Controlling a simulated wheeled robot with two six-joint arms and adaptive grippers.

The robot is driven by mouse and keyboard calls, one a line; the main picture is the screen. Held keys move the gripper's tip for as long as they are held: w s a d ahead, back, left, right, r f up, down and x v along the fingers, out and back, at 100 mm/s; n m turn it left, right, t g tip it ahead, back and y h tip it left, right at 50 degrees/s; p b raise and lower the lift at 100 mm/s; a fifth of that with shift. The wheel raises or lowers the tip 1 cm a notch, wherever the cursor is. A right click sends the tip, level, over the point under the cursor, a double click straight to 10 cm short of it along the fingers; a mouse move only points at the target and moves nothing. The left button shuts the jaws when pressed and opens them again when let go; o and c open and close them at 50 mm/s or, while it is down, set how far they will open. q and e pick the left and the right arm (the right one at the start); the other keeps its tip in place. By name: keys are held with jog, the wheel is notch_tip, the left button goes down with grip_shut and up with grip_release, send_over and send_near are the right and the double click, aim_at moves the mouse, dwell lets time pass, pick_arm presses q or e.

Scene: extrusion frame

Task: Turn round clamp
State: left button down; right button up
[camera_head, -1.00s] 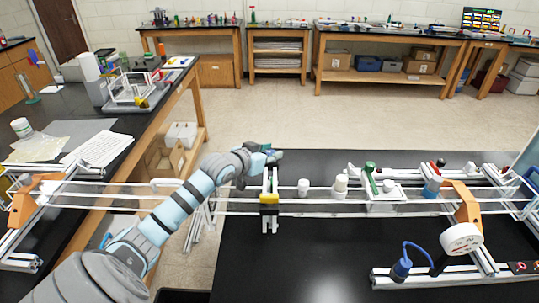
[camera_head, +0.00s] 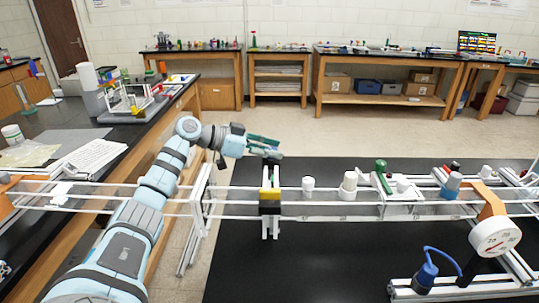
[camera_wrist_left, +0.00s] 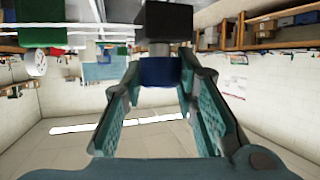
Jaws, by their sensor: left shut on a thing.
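My left gripper (camera_head: 268,146) hangs above the clear rail assembly, its fingers pointing right. In the left wrist view the gripper's teal fingers (camera_wrist_left: 158,88) close on a blue round part (camera_wrist_left: 160,71), with a grey neck and a black block (camera_wrist_left: 165,18) beyond it. I take this held part for the round clamp; it is too small to make out in the head view. A yellow and black block (camera_head: 270,197) on a white upright sits on the rails just below the gripper. I cannot tell whether it touches the gripper. My right gripper is out of view.
White round pieces (camera_head: 308,185) and a green-topped part (camera_head: 381,167) stand along the rails to the right. The black table front (camera_head: 310,275) is clear.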

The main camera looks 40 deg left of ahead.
pick_arm(q)
jog(key=shift+f, duration=0.2)
jog(key=c, duration=1.7)
grip_release()
jog(key=shift+d, duration=0.1)
jog(key=o, duration=0.5)
jog(key=shift+w, duration=0.1)
jog(key=shift+c, duration=0.2)
jog(key=shift+r, duration=0.1)
jog(key=v, duration=1.2)
